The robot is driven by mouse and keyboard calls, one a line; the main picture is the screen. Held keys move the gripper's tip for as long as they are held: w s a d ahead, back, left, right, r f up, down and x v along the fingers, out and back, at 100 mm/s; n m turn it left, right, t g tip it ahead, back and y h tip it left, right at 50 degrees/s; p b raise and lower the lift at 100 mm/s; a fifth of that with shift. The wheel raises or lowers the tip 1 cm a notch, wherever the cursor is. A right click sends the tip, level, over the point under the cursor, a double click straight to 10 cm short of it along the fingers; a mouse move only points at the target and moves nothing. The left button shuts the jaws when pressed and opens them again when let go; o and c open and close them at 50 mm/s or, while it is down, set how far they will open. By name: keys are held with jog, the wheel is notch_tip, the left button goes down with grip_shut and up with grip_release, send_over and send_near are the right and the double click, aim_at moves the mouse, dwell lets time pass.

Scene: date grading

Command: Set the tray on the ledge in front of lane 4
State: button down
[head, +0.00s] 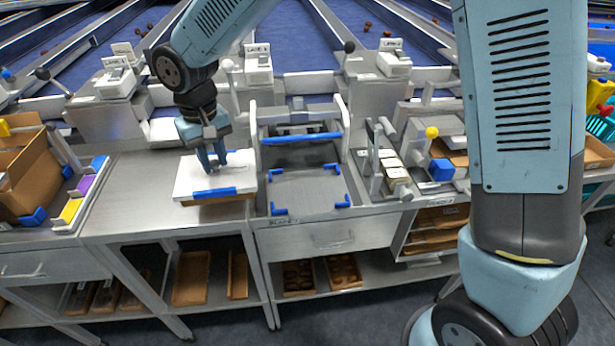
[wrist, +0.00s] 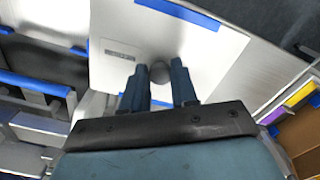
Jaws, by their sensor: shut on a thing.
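The tray (head: 184,181) has a flat white top with blue strips at its edges and a brown lower side. It is over the steel ledge (head: 122,203) left of the blue-cornered stand; I cannot tell whether it touches the ledge. My gripper (head: 217,163) points down and is shut on the round grey knob at the middle of the tray's top. In the wrist view the white top (wrist: 215,60) fills the middle, and my gripper's fingers (wrist: 160,76) stand on both sides of the knob. The lane signs are too small to read surely.
A steel stand with blue corner guides (head: 310,188) is close to the tray's right. A rack of pale blocks (head: 392,168) is further right. Cardboard boxes (head: 28,178) and coloured tabs (head: 86,189) are at left. Blue lanes (head: 285,40) run behind. Bare ledge shows left of the tray.

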jog(key=s+a, duration=0.2)
jog(key=a, duration=0.7)
dwell(0.7)
jog(key=shift+w+f, duration=0.1)
jog(key=shift+f, duration=2.5)
dwell(1.1)
jog(key=c, duration=0.8)
grip_release()
jog(key=shift+r, duration=4.45)
